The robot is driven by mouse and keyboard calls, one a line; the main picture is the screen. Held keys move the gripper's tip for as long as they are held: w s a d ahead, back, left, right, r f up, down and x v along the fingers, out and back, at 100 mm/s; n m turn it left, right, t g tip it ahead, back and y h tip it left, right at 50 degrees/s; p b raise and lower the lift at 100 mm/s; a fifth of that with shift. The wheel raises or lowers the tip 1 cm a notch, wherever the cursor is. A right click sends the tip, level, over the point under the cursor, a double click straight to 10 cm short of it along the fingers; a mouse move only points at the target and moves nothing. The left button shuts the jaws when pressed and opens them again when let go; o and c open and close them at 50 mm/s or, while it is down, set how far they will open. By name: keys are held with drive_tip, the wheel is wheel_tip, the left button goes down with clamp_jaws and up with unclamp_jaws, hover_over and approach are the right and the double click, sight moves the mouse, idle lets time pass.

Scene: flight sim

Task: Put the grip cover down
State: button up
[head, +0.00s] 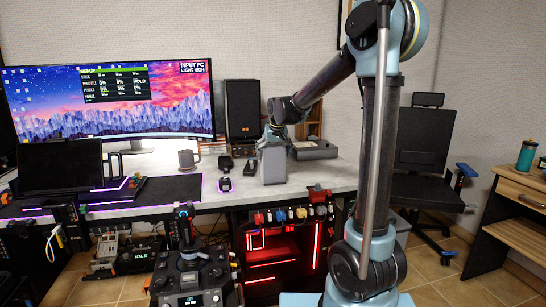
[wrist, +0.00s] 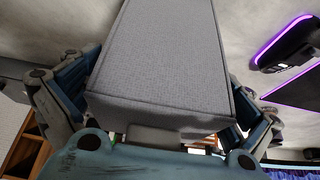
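The grip cover, a grey fabric-textured box-like piece (head: 272,166), is at my gripper (head: 275,140) over the front part of the desk. In the wrist view the cover (wrist: 168,62) fills the middle, with a blue-grey finger along each side. My gripper is shut on it. The cover's lower end is close to the desktop; I cannot tell whether it touches. Its far end is cut off by the wrist picture's top edge.
The pale desktop (head: 340,174) has a grey flat device (head: 315,149) just right of the cover. A black mouse (head: 225,185) lies to its left, with a mug (head: 187,160) farther left. A speaker (head: 242,110) stands behind. Colourful plugs (head: 290,214) line the front edge.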

drive_tip(key=shift+r, duration=0.1)
drive_tip(key=v, duration=1.2)
drive_tip(key=s+d+f, duration=0.4)
drive_tip(key=s+d, duration=0.5)
drive_tip(key=d, duration=0.1)
drive_tip(key=s+d+f+m+g, duration=0.1)
drive_tip(key=s+d+f, duration=0.3)
drive_tip(key=s, duration=0.5)
drive_tip(key=s+d+f+m+g+h, duration=0.1)
drive_tip(key=s+d+f, duration=0.3)
drive_tip(key=s+f, duration=0.4)
drive_tip(key=s+d+f+m, duration=0.1)
drive_tip(key=s+d+f, duration=0.3)
drive_tip(key=s+f, duration=0.3)
drive_tip(key=s, duration=0.2)
drive_tip(key=shift+s+d+g, duration=0.3)
drive_tip(key=shift+s+g, duration=0.05)
drive_tip(key=shift+g, duration=0.05)
drive_tip(key=shift+f, duration=0.1)
